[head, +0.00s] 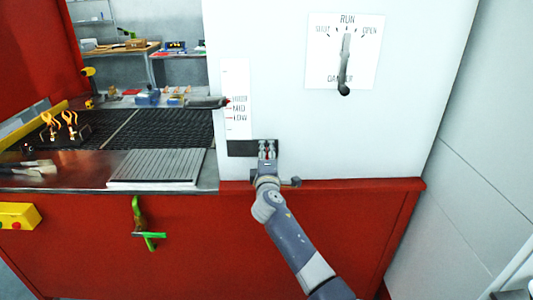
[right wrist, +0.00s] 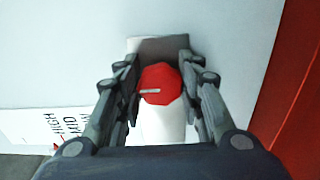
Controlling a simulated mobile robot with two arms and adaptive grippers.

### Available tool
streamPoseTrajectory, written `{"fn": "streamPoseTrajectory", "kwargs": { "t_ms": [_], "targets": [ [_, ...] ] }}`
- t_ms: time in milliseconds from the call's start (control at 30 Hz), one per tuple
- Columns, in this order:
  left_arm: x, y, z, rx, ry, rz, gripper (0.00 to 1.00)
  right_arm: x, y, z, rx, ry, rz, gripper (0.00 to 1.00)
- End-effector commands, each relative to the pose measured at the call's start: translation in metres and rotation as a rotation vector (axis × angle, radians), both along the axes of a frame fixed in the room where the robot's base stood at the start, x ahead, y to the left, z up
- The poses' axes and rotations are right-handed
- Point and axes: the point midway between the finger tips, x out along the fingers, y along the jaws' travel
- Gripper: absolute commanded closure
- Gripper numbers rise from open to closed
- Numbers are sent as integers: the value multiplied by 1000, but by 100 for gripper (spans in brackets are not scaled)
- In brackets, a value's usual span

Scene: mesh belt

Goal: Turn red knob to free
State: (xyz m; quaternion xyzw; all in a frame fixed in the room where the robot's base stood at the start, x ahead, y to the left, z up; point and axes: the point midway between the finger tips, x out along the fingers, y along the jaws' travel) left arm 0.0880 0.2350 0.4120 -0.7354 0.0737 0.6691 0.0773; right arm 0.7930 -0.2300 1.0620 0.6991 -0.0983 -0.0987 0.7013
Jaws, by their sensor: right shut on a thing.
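The red knob (right wrist: 160,84) shows in the right wrist view as a faceted red disc with a short pale line on its left part. It sits in front of a grey plate, with a white cylindrical part below it. My right gripper (right wrist: 160,80) has one finger on each side of the knob and is shut on it. In the head view my right gripper (head: 267,148) is at the lower part of the white panel, beside a dark plate (head: 240,148), and hides the knob. No "free" label is readable. My left gripper is not in view.
A HIGH, MID, LOW scale (head: 238,108) is above my right gripper. A dark mesh belt (head: 160,130) and a green handle (head: 145,225) are to the left.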

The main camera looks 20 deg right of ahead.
Motion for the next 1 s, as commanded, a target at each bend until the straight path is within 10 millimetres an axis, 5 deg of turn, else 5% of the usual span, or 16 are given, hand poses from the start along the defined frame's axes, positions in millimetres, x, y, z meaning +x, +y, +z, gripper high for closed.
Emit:
{"fn": "streamPoseTrajectory", "kwargs": {
  "t_ms": [467,500,567,1000],
  "targets": [
    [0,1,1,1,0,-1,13,1,-2,5,-16,-4,-3,89],
    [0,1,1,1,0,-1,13,1,-2,5,-16,-4,-3,59],
    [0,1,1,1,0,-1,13,1,-2,5,-16,-4,-3,45],
    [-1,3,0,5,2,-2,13,-3,1,1,-12,1,0,44]
  ]
}}
